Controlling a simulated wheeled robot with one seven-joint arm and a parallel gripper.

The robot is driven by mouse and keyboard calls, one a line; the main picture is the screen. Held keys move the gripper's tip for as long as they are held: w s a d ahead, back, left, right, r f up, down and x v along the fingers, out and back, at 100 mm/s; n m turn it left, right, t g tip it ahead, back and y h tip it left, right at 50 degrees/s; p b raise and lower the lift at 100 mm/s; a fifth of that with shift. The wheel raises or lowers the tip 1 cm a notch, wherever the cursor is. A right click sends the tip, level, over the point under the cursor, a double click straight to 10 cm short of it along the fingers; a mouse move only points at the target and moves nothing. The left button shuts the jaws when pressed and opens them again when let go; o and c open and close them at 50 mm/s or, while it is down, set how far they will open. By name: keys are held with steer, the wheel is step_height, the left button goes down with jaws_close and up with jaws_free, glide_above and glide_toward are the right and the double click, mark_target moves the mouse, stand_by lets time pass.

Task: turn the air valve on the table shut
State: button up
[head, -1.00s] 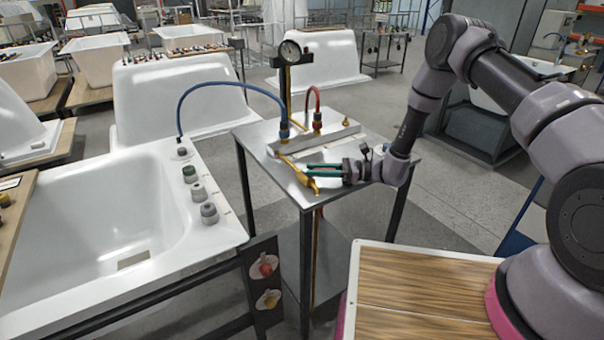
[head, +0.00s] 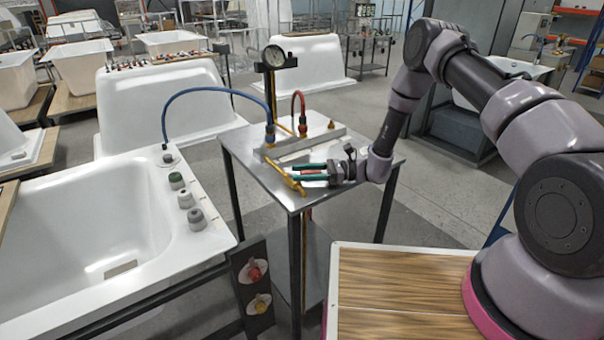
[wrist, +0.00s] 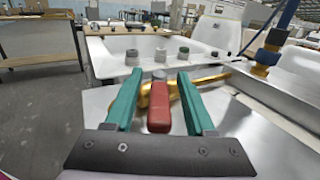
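The air valve (head: 283,174) is a brass fitting lying diagonally on the grey metal table (head: 295,203). It also shows in the wrist view (wrist: 210,80), behind a red lever handle (wrist: 159,110). The handle points back towards my palm. My gripper (head: 297,172) reaches in from the right, low over the table. In the wrist view its two green fingers (wrist: 156,82) stand apart, one on each side of the red handle. A gap shows between the handle and each finger. The handle's joint with the valve is partly hidden.
A blue hose (head: 215,91), a red hose (head: 299,95) and a round gauge (head: 274,55) rise at the table's back. A white bathtub (head: 75,215) with several grey and green knobs stands left. A wood-topped surface (head: 400,295) is in front.

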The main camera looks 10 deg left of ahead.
steer(key=v, duration=1)
steer(key=shift+d, duration=0.35)
